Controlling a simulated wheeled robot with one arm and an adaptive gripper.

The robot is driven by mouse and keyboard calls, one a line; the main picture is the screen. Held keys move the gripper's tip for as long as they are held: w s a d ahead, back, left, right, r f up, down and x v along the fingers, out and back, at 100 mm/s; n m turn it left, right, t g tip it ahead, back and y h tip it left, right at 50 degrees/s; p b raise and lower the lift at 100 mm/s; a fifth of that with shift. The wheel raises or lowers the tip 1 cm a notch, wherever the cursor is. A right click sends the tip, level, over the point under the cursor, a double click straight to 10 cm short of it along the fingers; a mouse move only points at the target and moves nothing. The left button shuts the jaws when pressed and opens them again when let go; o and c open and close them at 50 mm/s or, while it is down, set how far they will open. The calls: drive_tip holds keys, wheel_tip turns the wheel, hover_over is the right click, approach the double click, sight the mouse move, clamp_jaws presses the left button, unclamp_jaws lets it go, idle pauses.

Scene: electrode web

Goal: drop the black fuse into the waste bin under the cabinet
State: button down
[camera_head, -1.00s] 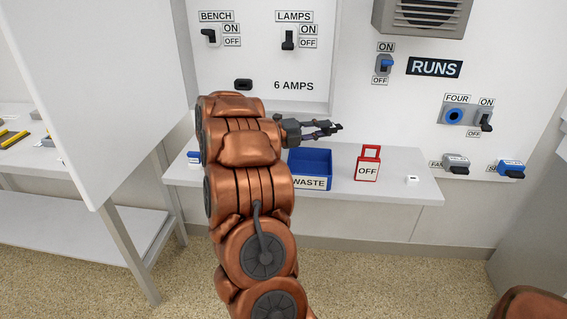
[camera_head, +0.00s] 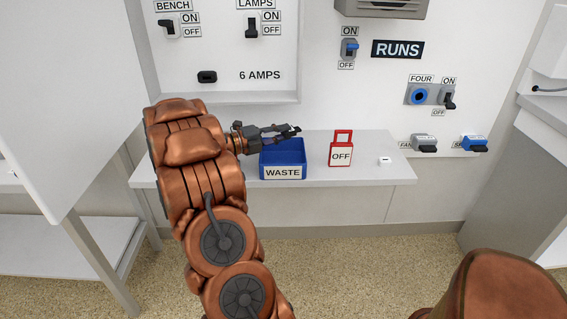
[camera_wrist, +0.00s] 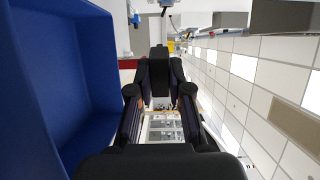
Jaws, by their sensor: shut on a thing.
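The black fuse (camera_wrist: 159,68) shows in the wrist view as a dark block between my fingertips. My gripper (camera_head: 291,131) is shut on it; in the head view the fuse is too small and dark to tell from the fingers. The blue waste bin (camera_head: 282,159), labelled WASTE, stands open on the shelf under the cabinet. In the head view my gripper lies level across the bin's back edge, seemingly above it. In the wrist view the bin (camera_wrist: 45,100) fills the left side, beside the fingers; the fuse appears outside its walls. The bin's floor is partly hidden.
A red-framed OFF tag (camera_head: 341,155) stands right of the bin, with a small white block (camera_head: 385,161) further right on the shelf (camera_head: 350,178). A black piece (camera_head: 207,77) sits on the panel beside 6 AMPS. An open cabinet door (camera_head: 60,100) stands at left.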

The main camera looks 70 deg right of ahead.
drive_tip(key=c, duration=1)
unclamp_jaws()
drive_tip(key=shift+a, duration=0.1)
drive_tip(key=v, duration=1.2)
drive_tip(key=shift+f, duration=0.1)
